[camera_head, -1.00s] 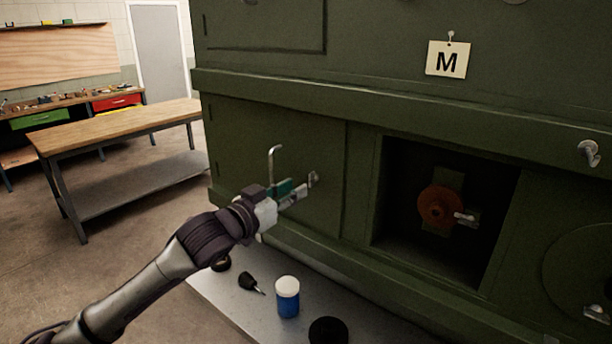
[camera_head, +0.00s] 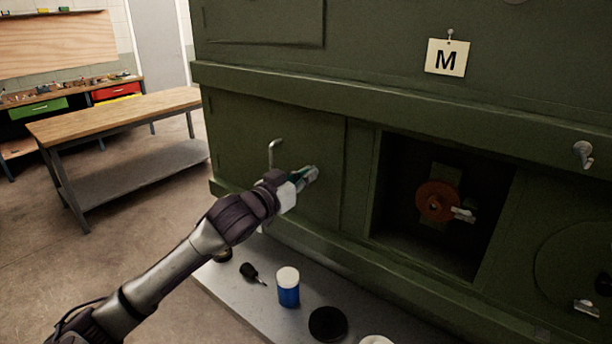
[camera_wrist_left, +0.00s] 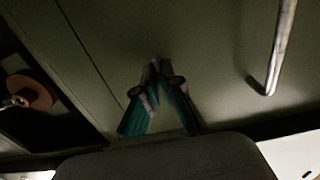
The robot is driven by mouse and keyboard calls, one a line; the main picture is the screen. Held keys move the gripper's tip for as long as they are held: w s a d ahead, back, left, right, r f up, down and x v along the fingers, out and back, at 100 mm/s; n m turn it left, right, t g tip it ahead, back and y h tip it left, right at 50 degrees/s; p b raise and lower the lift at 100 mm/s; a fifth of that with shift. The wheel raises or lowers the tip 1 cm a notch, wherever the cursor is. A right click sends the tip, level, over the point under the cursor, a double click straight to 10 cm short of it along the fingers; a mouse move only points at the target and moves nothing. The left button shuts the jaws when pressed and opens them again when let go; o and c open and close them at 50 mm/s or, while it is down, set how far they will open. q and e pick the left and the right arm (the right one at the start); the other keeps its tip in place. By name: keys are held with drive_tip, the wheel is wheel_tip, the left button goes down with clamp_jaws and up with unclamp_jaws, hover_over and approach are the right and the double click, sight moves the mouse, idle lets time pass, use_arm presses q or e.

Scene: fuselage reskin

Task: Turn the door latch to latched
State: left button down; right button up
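The green door panel (camera_head: 240,140) is closed flush in the cabinet front and has a bent metal handle (camera_head: 274,152), which also shows in the wrist view (camera_wrist_left: 280,50). My left gripper (camera_head: 312,174) is at the right part of this door, where the small door latch sits. In the wrist view its two green-padded fingers (camera_wrist_left: 157,72) come together at the tips, with a small pale piece of the latch (camera_wrist_left: 154,63) between them. The fingers hide most of the latch, so its angle cannot be read. My right gripper is not in view.
An open recess (camera_head: 400,230) with an orange round part (camera_head: 437,202) is right of the door. A grey shelf (camera_head: 225,285) below holds a blue jar with a white lid (camera_head: 288,287) and a black disc (camera_head: 328,324). A wooden workbench (camera_head: 120,112) stands at left.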

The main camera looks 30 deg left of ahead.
use_arm(q)
drive_tip(key=shift+m, duration=0.4)
drive_tip(key=shift+d+f+m+p, duration=0.1)
drive_tip(key=shift+m+p, duration=0.6)
drive_tip(key=shift+m, duration=3.6)
drive_tip(key=shift+d+f+m+p, duration=0.1)
drive_tip(key=shift+m+p, duration=0.55)
drive_tip(key=shift+m, duration=3.65)
drive_tip(key=c, duration=1.3)
unclamp_jaws()
drive_tip(key=shift+c, duration=0.2)
